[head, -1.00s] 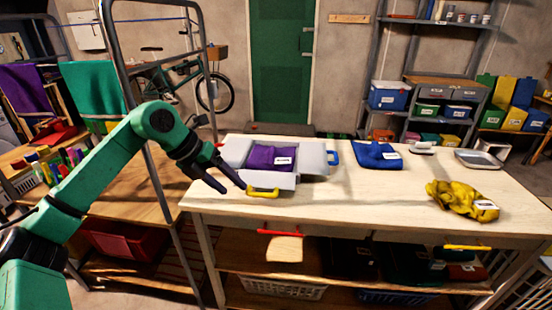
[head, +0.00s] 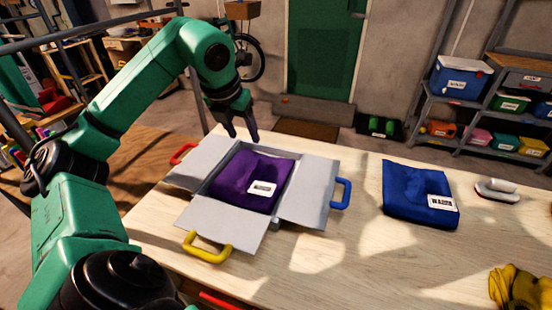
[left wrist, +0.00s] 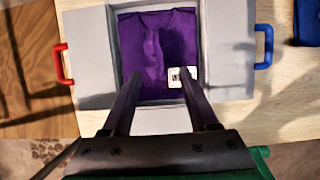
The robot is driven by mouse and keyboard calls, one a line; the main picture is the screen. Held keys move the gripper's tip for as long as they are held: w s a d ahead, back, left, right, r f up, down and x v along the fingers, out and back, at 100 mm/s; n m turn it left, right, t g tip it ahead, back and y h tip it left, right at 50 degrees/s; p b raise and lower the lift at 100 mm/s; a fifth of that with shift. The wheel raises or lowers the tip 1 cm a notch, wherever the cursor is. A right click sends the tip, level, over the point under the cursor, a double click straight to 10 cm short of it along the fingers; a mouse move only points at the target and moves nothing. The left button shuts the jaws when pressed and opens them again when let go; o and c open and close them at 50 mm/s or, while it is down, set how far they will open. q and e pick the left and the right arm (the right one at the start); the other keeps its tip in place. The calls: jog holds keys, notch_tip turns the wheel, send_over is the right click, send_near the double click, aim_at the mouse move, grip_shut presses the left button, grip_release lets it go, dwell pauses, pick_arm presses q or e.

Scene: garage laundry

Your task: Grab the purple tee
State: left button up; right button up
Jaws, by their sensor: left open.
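The purple tee (head: 243,185) lies folded in an open grey box (head: 308,196), with a white label near its right edge. The box's flaps are spread out, with red, blue and yellow handles. My left gripper (head: 243,138) is open and empty, above the far edge of the box in the head view. In the left wrist view the tee (left wrist: 155,45) lies beyond the two parted fingers (left wrist: 160,95), which overlap its near edge; contact cannot be told. My right gripper is not in view.
A folded blue garment (head: 415,190) lies to the right of the box on the wooden table (head: 350,265). A grey iron-like item (head: 496,189) and a crumpled yellow cloth (head: 517,288) are farther right. A metal rack frame (head: 90,35) stands at left.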

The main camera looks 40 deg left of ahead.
pick_arm(q)
jog(key=b, duration=0.2)
send_near(253, 165)
jog(key=f, duration=0.1)
jog(key=p+x, duration=0.1)
jog(key=x, duration=0.6)
jog(key=shift+w+p, duration=0.15)
jog(key=shift+p, duration=0.15)
jog(key=shift+w+a+f, duration=0.15)
jog(key=shift+w+f, duration=0.05)
jog(key=shift+f, duration=0.2)
grip_shut()
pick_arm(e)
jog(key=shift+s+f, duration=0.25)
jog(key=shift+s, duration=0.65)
